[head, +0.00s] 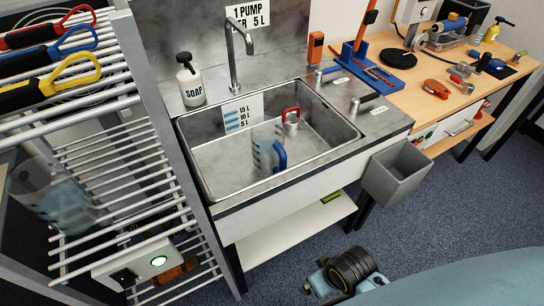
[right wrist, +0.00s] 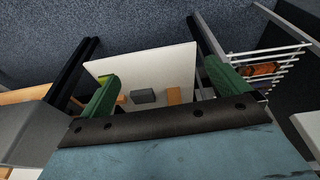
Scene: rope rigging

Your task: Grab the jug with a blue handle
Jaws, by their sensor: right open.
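The jug (head: 264,147), translucent with a blue handle (head: 280,155) on its right side, stands in the metal sink (head: 222,172). My right gripper (right wrist: 160,88) shows in the right wrist view with its two green fingers wide apart and nothing between them. My right arm shows at the lower right of the head view, in front of and below the sink, well apart from the jug. The jug is not visible in the right wrist view. My left gripper is in neither view.
A faucet (head: 235,60), a soap bottle (head: 189,80) and a red-handled item (head: 291,114) are at the sink. A grey bin (head: 396,172) hangs at its right front. A wire rack (head: 130,170) stands left. A white shelf (right wrist: 150,62) is below. Blue floor is open in front.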

